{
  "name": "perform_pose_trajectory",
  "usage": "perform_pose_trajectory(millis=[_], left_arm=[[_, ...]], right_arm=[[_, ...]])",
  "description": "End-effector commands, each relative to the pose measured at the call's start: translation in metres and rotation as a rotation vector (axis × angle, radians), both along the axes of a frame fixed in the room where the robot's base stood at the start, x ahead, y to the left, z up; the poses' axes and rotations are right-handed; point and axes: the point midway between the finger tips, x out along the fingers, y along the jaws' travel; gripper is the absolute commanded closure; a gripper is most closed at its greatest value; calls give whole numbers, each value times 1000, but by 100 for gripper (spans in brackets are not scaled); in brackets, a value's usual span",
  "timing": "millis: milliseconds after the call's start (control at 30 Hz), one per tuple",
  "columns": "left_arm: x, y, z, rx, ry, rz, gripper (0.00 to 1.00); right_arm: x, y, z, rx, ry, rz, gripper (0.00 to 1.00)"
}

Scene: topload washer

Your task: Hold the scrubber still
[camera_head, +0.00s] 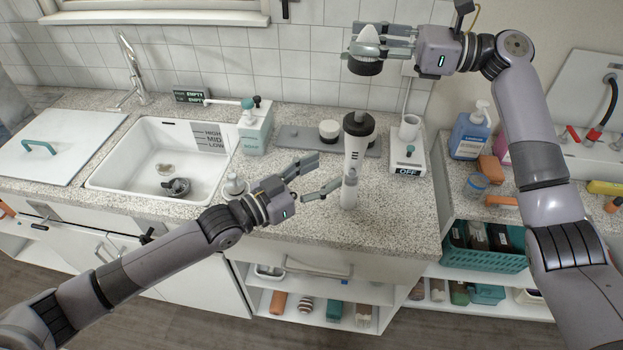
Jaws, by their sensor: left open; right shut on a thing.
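The scrubber (355,150) stands upright on the counter, with a white body, a dark top and a paler lower end. My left gripper (324,173) is open just left of its lower part, fingers pointing toward it. They look apart from it, though the depth gap is hard to judge. My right gripper (360,42) is shut on a brush head (365,67) with a pale cone and dark bristles. It holds the brush head high, in front of the tiled wall and above the scrubber in the picture.
A grey tray (296,137) with pale round pieces lies behind the scrubber. A white dock (407,160) marked OFF stands to its right. A soap dispenser (255,130) and the sink (130,158) are at left. The front counter right of the scrubber is clear.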

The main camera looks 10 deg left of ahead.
Motion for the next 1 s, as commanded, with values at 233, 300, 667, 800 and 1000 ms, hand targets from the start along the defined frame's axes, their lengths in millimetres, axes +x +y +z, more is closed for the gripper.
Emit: perform_pose_trajectory(millis=[233,300,667,800,1000], left_arm=[[35,-36,1,-2,-2,-1,45],[44,-45,1,-1,-1,-1,45],[67,-68,0,2,-1,-1,45],[67,-68,0,2,-1,-1,45],[67,-68,0,2,-1,-1,50]], right_arm=[[0,0,0,0,0,0,94],[0,0,0,0,0,0,94],[0,0,0,0,0,0,94],[0,0,0,0,0,0,94],[0,0,0,0,0,0,94]])
